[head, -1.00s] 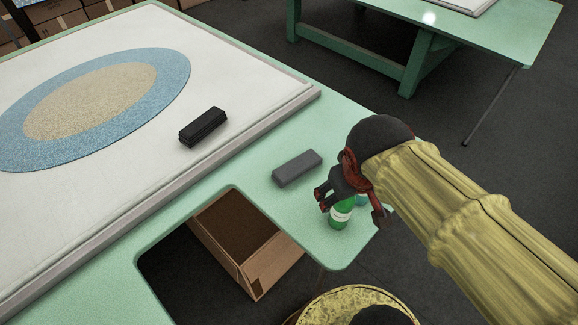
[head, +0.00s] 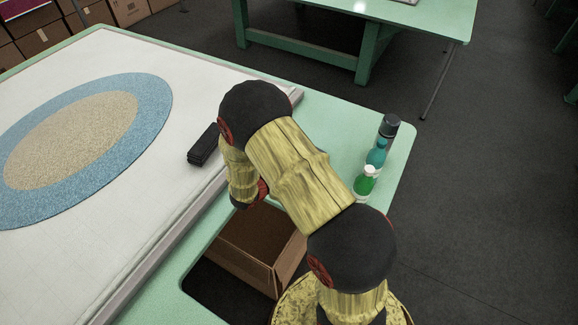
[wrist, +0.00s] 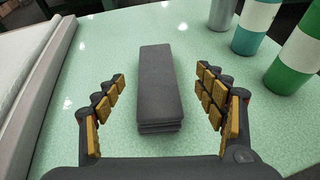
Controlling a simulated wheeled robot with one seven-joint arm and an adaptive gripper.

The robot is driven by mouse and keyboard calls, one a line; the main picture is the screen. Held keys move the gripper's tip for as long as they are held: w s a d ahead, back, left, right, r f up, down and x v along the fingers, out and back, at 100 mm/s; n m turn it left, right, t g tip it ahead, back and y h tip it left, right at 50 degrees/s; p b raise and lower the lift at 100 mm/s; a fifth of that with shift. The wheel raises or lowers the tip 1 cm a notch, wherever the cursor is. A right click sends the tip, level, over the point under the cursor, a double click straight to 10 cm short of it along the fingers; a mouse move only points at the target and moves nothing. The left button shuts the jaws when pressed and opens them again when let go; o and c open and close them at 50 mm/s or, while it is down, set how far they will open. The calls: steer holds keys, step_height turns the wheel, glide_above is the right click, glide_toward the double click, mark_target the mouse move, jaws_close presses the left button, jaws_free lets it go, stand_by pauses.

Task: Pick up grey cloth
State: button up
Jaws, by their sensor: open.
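The grey cloth (wrist: 160,90) is a folded, flat-topped oblong stack lying on the pale green table (wrist: 115,30). In the wrist view it lies lengthwise between the two fingers of my gripper (wrist: 161,77). The fingers are spread wide, with a gap on each side of the cloth, and do not touch it. In the head view my arm hides the grey cloth and the fingers. A separate black folded stack (head: 203,146) lies on the white tufting surface, left of my arm.
A green bottle (head: 365,184), a teal bottle (head: 376,154) and a grey bottle (head: 388,127) stand right of the cloth. The frame rail (wrist: 42,95) runs along the left. An open cardboard box (head: 268,268) sits below the table cutout.

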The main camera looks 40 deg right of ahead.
steer(key=shift+w+a+f+n, duration=0.3)
steer(key=shift+f+n, duration=0.1)
steer(key=shift+f, duration=0.15)
steer(key=shift+w+d+f, duration=0.1)
steer(key=shift+d+f, duration=0.05)
steer(key=shift+f, duration=0.05)
steer(key=b+x, duration=0.2)
steer(key=x, duration=0.5)
steer(key=shift+w+d, duration=0.15)
steer(key=shift+w, duration=0.1)
steer(key=shift+t, duration=0.3)
steer(key=shift+c, duration=0.7)
steer(key=c, duration=1.1)
steer(key=shift+c, duration=0.4)
